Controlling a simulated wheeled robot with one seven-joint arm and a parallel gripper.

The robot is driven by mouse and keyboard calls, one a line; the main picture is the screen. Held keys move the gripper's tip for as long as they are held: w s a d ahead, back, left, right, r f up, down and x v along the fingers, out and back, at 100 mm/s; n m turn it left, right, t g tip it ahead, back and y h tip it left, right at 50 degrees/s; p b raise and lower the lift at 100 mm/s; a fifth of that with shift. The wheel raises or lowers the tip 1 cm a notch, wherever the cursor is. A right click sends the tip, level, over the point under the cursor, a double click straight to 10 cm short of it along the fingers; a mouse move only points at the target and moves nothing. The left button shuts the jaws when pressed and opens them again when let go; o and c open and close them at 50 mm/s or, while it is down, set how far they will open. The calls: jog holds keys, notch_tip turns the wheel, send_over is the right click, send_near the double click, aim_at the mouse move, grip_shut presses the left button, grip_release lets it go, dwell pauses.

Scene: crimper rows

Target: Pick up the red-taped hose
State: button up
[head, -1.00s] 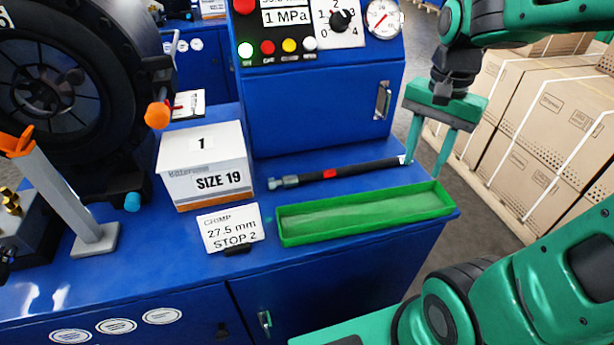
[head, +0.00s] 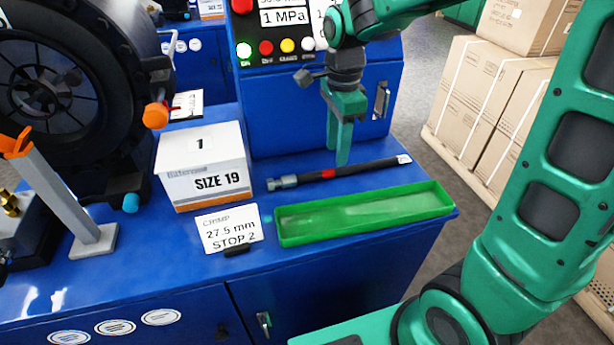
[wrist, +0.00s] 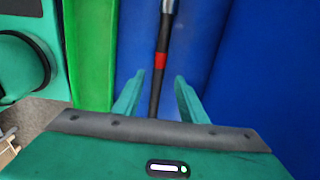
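The black hose (head: 367,167) lies on the blue bench behind the green tray. It has a red tape band (head: 328,173) near its middle, a metal fitting at its left end and a white label at its right end. My gripper (head: 342,160) points down above the hose, just right of the tape. In the wrist view the fingers (wrist: 155,95) are open, with the hose (wrist: 156,92) running between them and the red tape (wrist: 160,61) a little beyond the fingertips. I cannot tell the exact height of the fingertips above the hose.
The green tray (head: 365,229) stands in front of the hose and looks empty. A white SIZE 19 box (head: 203,165) and a crimp card (head: 230,229) are to the left. The blue control cabinet (head: 290,115) rises behind. Cartons (head: 480,100) stand at the right.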

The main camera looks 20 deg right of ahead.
aim_at(336, 172)
jog(key=shift+a+f, duration=0.15)
jog(key=shift+f, duration=2.85)
grip_shut()
